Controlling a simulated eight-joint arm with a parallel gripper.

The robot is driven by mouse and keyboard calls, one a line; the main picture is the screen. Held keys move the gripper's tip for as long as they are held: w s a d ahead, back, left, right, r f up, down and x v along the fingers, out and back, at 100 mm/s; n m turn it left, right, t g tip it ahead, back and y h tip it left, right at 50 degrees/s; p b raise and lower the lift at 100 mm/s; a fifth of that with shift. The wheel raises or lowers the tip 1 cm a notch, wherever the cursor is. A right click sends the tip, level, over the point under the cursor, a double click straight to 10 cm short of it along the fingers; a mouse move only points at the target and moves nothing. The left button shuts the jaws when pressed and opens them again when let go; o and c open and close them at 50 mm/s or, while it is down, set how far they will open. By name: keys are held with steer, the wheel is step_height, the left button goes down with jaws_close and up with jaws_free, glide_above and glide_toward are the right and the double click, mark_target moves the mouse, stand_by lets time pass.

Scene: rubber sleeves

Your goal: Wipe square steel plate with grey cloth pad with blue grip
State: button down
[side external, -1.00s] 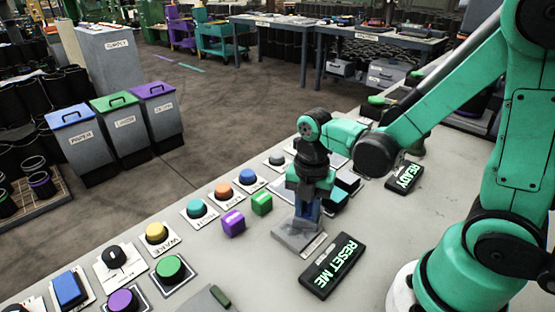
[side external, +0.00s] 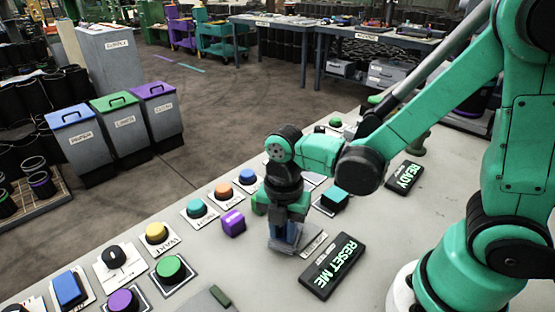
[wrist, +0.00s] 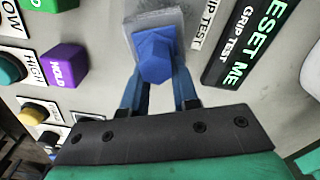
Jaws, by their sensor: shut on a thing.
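My gripper (side external: 284,228) points down at the bench and is shut on the blue grip (wrist: 155,55) of the cloth pad. In the wrist view the blue fingers stand on both sides of the grip. The grey pad (side external: 281,245) is low at the bench surface beneath the gripper. In the wrist view a pale grey square (wrist: 132,28) shows around the grip. I cannot tell where the pad ends and the steel plate begins, or whether they touch.
The RESET ME sign (side external: 333,266) and a GRIP TEST label lie just right of the pad. A purple block (side external: 233,223) stands left, and a green block (side external: 259,205) is partly hidden behind the gripper. Several buttons line the bench's left edge.

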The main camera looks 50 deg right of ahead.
mark_target(283, 238)
steer(key=shift+r, duration=3.05)
steer(key=shift+r, duration=0.1)
step_height(283, 238, up, 3)
steer(key=shift+f, duration=0.1)
steer(key=a+r+m, duration=0.4)
steer(key=a+r, duration=0.3)
steer(key=r, duration=0.2)
steer(key=shift+m, duration=0.3)
steer(key=f, duration=1.9)
steer(key=shift+w+d, duration=0.2)
steer(key=shift+w, duration=0.05)
